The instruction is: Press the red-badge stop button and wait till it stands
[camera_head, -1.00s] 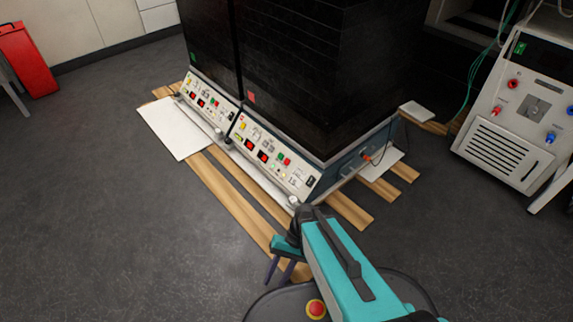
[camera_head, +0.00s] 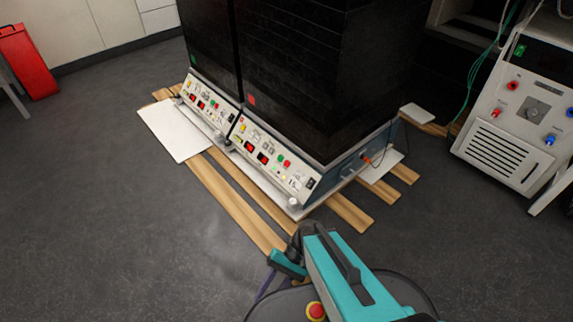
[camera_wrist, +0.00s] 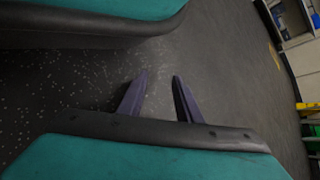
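The red badge (camera_head: 251,100) is on the black housing of the right-hand shaker. Its sloped white control panel (camera_head: 240,137) carries red displays, small lights and switches. A green button (camera_head: 280,157) and a red button (camera_head: 287,164) sit side by side right of the displays. The lettering is too small to read. My gripper (camera_head: 264,288) is low in front of the panel, well apart from it, with its fingers angled down. The wrist view shows its two purple fingers (camera_wrist: 160,82) apart, with nothing between them and grey floor beyond. The panel is not in the wrist view.
A second shaker with a green badge (camera_head: 193,59) stands directly to the left. Wooden slats (camera_head: 235,205) and a white board (camera_head: 175,130) lie on the floor around the shakers. A white device (camera_head: 508,115) stands at right.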

